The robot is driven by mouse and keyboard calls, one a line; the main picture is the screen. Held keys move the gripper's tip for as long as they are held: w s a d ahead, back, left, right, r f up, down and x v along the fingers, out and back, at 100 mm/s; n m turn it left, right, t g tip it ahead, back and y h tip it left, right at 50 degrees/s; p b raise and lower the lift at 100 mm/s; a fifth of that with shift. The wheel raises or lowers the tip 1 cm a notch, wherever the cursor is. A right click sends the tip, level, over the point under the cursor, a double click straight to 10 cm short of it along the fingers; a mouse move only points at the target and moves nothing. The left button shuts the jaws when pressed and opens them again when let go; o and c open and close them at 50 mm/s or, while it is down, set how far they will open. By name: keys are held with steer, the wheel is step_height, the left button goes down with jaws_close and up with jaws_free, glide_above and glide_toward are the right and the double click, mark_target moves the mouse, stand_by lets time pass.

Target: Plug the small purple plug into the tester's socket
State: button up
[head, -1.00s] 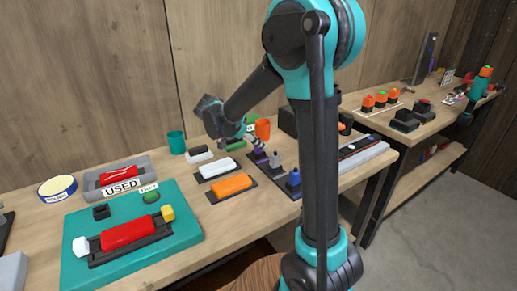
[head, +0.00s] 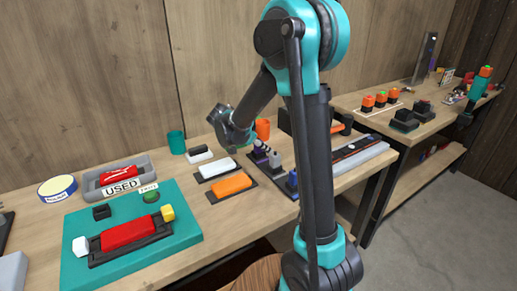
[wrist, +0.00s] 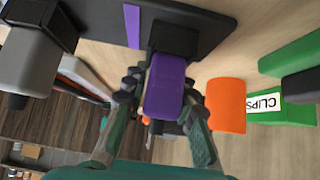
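The small purple plug (wrist: 165,86) fills the middle of the wrist view. Its far end meets a black holder (wrist: 176,40) on a dark rack (wrist: 95,25) that carries a purple stripe. My gripper (wrist: 160,92) has one finger on each side of the plug, with only narrow gaps, and looks open; contact is not clear. In the head view my gripper (head: 236,139) is just left of the purple plug (head: 259,147), low over the table. I cannot make out the tester's socket for sure.
A grey plug (wrist: 32,58) stands beside the purple one, and a blue plug (head: 292,178) is nearer the front. An orange cup (wrist: 226,105) and a green CLIPS bin (wrist: 290,110) are close by. White and orange blocks (head: 233,184) lie left of the rack.

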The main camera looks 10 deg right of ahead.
jaws_close()
